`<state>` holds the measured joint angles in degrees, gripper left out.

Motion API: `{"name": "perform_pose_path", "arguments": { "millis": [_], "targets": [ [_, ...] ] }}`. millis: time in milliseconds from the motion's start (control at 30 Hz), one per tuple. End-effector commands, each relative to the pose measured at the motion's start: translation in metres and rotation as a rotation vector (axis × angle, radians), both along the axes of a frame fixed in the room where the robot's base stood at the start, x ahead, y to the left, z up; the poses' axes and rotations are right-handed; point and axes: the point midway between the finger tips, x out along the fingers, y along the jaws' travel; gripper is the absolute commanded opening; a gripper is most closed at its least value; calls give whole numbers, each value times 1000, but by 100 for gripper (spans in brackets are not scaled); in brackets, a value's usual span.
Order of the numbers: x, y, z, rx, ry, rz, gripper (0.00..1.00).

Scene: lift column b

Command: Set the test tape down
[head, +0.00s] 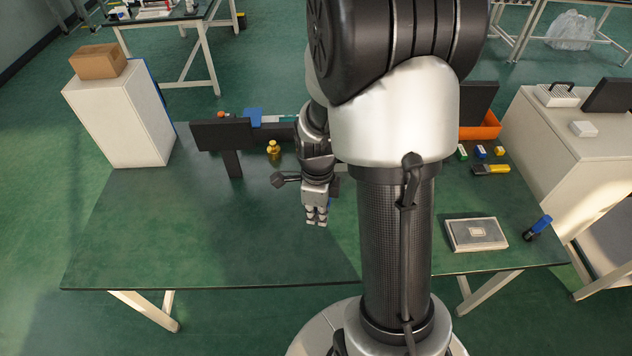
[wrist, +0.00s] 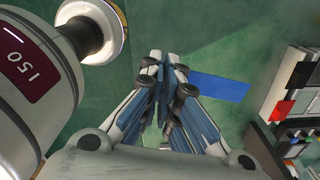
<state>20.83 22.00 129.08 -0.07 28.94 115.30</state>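My gripper (head: 317,221) hangs over the middle of the green table (head: 150,230), fingers pointing toward the front edge in the head view. In the wrist view, the gripper (wrist: 163,60) has its fingertips drawn together. I see no clear object between them, though a very thin one could be hidden. I cannot pick out the test tape for certain. A flat blue strip (wrist: 222,87) shows on the green surface just right of the fingertips in the wrist view, apart from them. In the head view my arm and gripper hide most of that spot.
A brass-coloured piece (head: 274,149) stands left of my gripper, near a dark panel on a stand (head: 222,134). A silver flat case (head: 476,234) and a blue-and-black item (head: 538,227) lie at the right. An orange bin (head: 486,128) is behind. The table's left front is clear.

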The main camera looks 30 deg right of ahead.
Motion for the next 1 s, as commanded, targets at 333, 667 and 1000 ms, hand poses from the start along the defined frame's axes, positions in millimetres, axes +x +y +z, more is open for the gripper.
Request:
{"name": "perform_pose_path", "arguments": {
  "millis": [333,667,1000],
  "targets": [
    [-20,-21,-7,0,0,-515,0],
    [-22,-21,-85,1,6,-533,0],
    [-21,-21,-156,0,3,-532,0]
  ]
}}
